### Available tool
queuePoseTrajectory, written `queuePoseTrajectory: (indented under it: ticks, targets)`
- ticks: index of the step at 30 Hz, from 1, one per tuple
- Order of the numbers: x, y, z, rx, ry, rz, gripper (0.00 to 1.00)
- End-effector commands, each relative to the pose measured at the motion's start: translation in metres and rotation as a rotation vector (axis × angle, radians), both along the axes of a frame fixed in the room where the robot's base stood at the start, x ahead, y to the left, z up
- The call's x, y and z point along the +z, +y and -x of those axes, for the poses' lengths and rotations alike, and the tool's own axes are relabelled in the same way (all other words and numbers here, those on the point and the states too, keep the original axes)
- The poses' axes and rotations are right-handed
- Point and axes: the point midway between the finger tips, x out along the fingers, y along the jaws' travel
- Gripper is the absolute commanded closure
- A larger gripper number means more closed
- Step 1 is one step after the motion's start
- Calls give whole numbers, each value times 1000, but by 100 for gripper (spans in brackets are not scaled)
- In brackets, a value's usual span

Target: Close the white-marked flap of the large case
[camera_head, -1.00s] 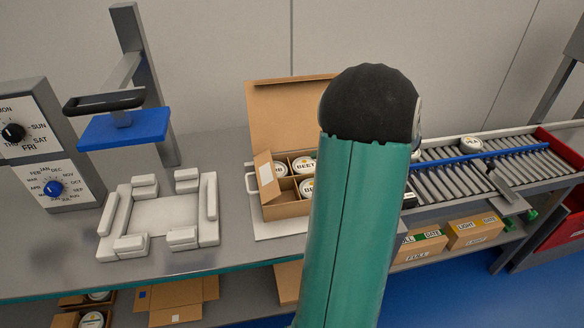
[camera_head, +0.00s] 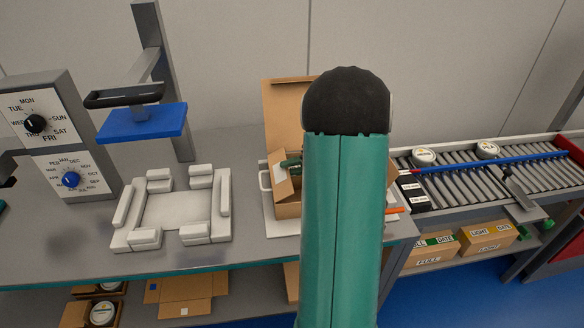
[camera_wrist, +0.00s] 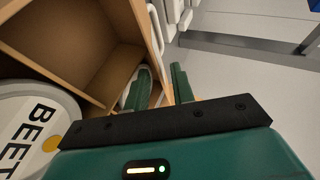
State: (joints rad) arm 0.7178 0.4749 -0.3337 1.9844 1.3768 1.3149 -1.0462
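The large case (camera_head: 288,211) is an open cardboard box on the bench, partly hidden behind my arm. Its tall back flap (camera_head: 284,112) stands upright. A short left flap (camera_head: 281,181) stands tilted up; I cannot make out a white mark on it. In the wrist view, the case (camera_wrist: 75,35) has dividers and a white tub (camera_wrist: 35,125) marked BEET. My gripper (camera_wrist: 160,85) is open, its two green fingers apart. One finger is over the inside of the case and the other outside, with a cardboard edge between them. I cannot tell whether they touch it.
A white fixture (camera_head: 172,210) lies left of the case, under a blue press plate (camera_head: 132,121). A dial box (camera_head: 55,135) stands far left. At right, a roller conveyor (camera_head: 465,183) carries white tubs (camera_head: 424,156). Small cartons (camera_head: 488,237) sit below it.

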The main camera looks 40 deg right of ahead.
Motion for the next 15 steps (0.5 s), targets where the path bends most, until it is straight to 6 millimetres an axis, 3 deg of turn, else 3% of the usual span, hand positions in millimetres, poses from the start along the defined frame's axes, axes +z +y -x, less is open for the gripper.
queuePoseTrajectory:
  ticks: [8,12,15]
  targets:
    - [-1,1,-2,0,0,0,75]
    - [-1,1,-2,0,0,0,100]
    - [-1,1,-2,0,-1,-1,100]
